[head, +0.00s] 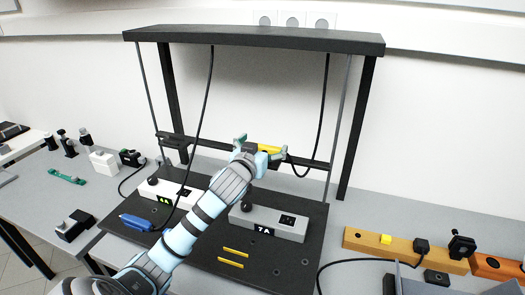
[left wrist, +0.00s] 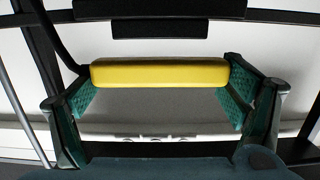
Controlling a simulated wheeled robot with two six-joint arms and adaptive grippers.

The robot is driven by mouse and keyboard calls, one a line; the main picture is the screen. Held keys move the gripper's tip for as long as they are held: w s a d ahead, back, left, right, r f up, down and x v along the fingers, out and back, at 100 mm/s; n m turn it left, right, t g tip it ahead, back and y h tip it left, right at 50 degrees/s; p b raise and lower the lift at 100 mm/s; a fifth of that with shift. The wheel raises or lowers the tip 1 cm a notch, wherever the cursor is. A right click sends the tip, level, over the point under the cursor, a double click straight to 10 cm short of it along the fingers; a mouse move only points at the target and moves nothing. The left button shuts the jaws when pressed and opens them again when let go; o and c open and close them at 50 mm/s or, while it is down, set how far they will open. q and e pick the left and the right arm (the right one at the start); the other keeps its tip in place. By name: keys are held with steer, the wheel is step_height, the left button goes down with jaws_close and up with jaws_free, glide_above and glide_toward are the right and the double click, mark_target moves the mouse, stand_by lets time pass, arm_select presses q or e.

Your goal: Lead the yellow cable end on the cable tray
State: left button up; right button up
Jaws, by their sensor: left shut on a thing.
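The yellow cable end (head: 269,149) is held across the jaws of my left gripper (head: 258,150), in front of the dark horizontal rail (head: 315,163) of the frame. In the left wrist view the yellow cable end (left wrist: 160,73) lies level between the two green finger pads, and my left gripper (left wrist: 160,95) is shut on its ends. Its black cable (head: 322,110) loops down from the top shelf and up to the yellow end's right side. I cannot tell whether the end touches the rail. Which part is the cable tray is not clear. My right gripper is not in view.
A black top shelf (head: 255,38) stands on posts over a dark board. A blue connector (head: 136,222) lies at left, near a second hanging cable (head: 206,95). An orange-brown block (head: 400,250) stands right.

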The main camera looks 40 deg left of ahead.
arm_select(q)
step_height(320, 180, up, 2)
steer(key=shift+r+p, duration=0.25)
steer(key=shift+p, duration=0.65)
steer(key=shift+f, duration=0.1)
